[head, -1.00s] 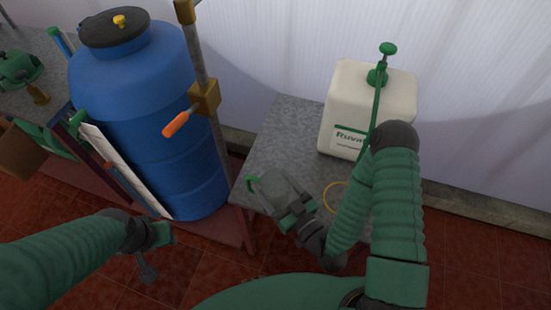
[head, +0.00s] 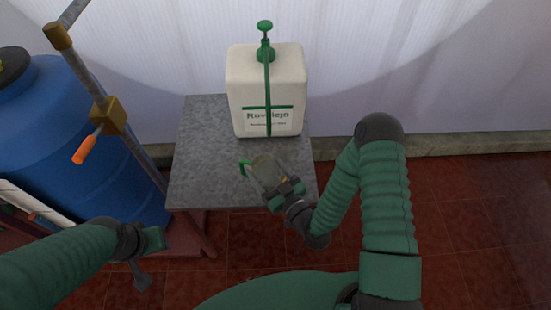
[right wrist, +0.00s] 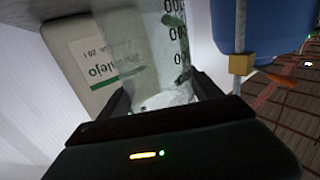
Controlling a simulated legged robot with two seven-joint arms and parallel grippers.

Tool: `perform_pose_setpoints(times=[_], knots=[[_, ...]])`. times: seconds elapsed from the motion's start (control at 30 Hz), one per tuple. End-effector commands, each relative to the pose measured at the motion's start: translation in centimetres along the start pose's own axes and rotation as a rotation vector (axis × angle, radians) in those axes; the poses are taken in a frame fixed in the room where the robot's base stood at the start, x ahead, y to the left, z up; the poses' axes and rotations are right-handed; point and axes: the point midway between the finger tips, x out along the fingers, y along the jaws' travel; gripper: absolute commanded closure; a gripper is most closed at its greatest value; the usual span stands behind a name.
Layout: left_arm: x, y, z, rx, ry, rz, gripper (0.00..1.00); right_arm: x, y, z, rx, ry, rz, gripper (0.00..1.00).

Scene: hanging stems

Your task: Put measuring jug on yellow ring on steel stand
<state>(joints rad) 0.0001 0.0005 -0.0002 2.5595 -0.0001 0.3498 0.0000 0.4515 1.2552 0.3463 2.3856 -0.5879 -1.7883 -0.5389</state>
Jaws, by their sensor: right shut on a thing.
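The measuring jug (head: 264,168) is clear with a green handle. My right gripper (head: 279,192) is shut on it, over the front right part of the grey steel stand (head: 208,150). In the right wrist view the jug (right wrist: 148,45), with black scale marks, stands between the fingers (right wrist: 163,92). I cannot tell whether its base touches the stand top. The yellow ring cannot be made out clearly now; the jug and gripper cover that area. My left gripper (head: 148,252) hangs at the lower left, away from the stand, and its jaws are unclear.
A white sprayer tank (head: 265,85) with a green pump stands at the back of the stand, just behind the jug. A blue barrel (head: 75,140) and a metal post with an orange handle (head: 87,149) are at left. The stand's left part is bare.

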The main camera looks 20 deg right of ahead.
Motion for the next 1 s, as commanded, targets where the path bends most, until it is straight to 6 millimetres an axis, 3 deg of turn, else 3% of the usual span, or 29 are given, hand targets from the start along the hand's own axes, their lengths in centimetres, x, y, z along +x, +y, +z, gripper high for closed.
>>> perform_pose_setpoints(times=[0.1, 0.2, 0.4, 0.57, 0.9, 0.93, 1.0], knots=[[-0.6, 0.0, -0.1, -0.001, 0.0, 0.0, 0.64, 2.9, 2.7, 0.0, -0.002, 0.007, 0.004, 0.76], [-0.7, 0.0, -0.1, 0.0, 0.0, 0.0, 0.64, 4.7, 4.1, 0.3, 0.002, 0.004, 0.002, 0.76], [-0.8, 0.0, -0.2, 0.0, 0.0, 0.0, 0.64, 6.7, 5.6, 1.3, 0.006, 0.0, 0.002, 0.76], [-0.7, 0.0, -0.1, 0.001, 0.0, 0.0, 0.64, 6.6, 5.3, 4.1, 0.006, -0.001, 0.001, 0.76], [-0.4, 0.0, -0.1, 0.0, 0.0, 0.0, 0.64, 6.5, 5.3, 4.7, 0.004, 0.001, -0.001, 0.76], [-0.4, 0.0, -0.1, 0.0, 0.0, 0.0, 0.64, 6.5, 5.3, 4.7, 0.004, 0.0, -0.001, 0.25], [-0.5, 0.0, -0.1, 0.0, 0.0, 0.0, 0.64, 6.5, 5.3, 4.6, 0.004, 0.0, 0.0, 0.16]])
